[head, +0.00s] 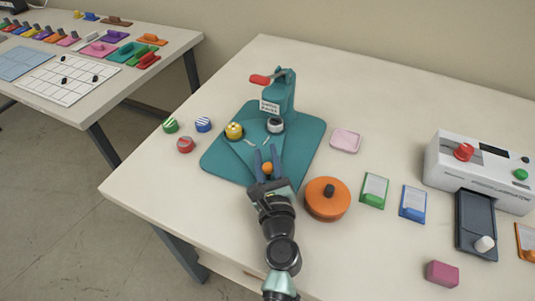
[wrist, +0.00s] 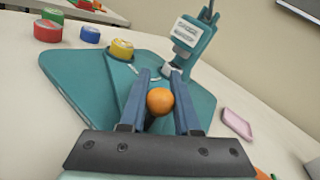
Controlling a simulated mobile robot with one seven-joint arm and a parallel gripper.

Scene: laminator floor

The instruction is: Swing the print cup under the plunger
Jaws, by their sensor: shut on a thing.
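The teal press (head: 280,95) stands on its base plate (head: 308,145), with a red lever handle and a white label on its front. A wedge-shaped teal swing plate lies on the base and carries an orange ball knob (wrist: 160,101) at its near end. A yellow cup (head: 234,131) with a patterned top sits at its far left corner. A grey-white round cup (head: 275,125) sits below the press head, partly hidden in the wrist view. Which cup is the print cup is not marked. My gripper (head: 266,153) is shut on the orange knob, its blue fingers either side.
Green, blue and red round pieces (head: 185,145) lie left of the base. A pink tray (head: 345,141) and an orange round case (head: 327,198) are to the right. Further right are green and blue cards and a white laminator (head: 480,170).

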